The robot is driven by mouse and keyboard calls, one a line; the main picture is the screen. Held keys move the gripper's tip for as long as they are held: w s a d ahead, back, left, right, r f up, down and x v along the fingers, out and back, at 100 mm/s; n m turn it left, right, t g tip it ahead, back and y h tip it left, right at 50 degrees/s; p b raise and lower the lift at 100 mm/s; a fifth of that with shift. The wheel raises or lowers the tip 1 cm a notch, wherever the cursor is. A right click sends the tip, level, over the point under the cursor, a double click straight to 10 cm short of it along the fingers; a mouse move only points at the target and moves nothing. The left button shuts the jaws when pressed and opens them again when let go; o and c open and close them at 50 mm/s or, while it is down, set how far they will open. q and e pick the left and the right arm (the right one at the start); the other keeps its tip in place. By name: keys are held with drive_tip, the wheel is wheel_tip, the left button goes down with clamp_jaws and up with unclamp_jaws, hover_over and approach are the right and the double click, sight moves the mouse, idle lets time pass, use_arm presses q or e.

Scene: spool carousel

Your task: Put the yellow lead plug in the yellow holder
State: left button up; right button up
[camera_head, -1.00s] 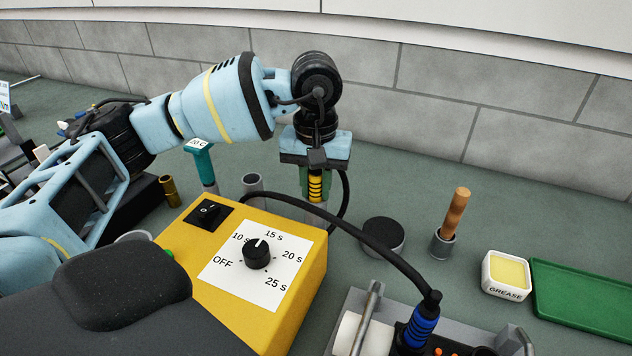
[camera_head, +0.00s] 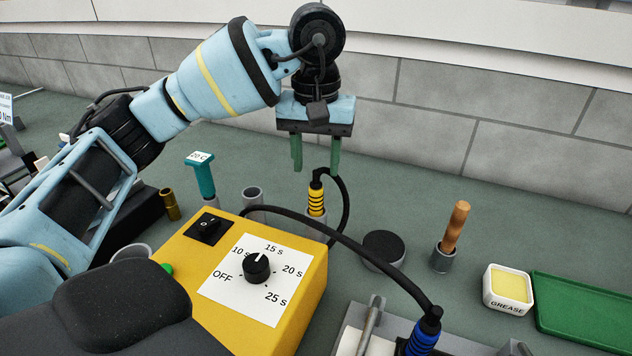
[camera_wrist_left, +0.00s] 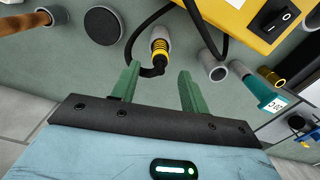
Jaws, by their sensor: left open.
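The yellow lead plug (camera_head: 317,199), ringed in yellow and black with a black cable, stands upright in a grey holder (camera_head: 318,215) behind the yellow box. The plug (camera_wrist_left: 160,46) also shows in the left wrist view, seated in the holder's round rim (camera_wrist_left: 161,32). My left gripper (camera_head: 316,168) is open and empty above the plug, its green fingers apart and clear of it. In the left wrist view the fingers (camera_wrist_left: 158,80) spread to either side below the plug. The holder's colour looks grey; any yellow marking on it cannot be made out. My right gripper is out of view.
A yellow timer box (camera_head: 300,300) with a dial stands in front. A blue plug (camera_head: 424,330) sits in a grey fixture at the front. A black disc (camera_head: 384,247), a wooden-handled tool (camera_head: 456,225), a grease tub (camera_head: 508,288) and a green tray (camera_head: 590,308) stand to the right.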

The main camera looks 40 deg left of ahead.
use_arm(q)
drive_tip(key=shift+r, duration=1.9)
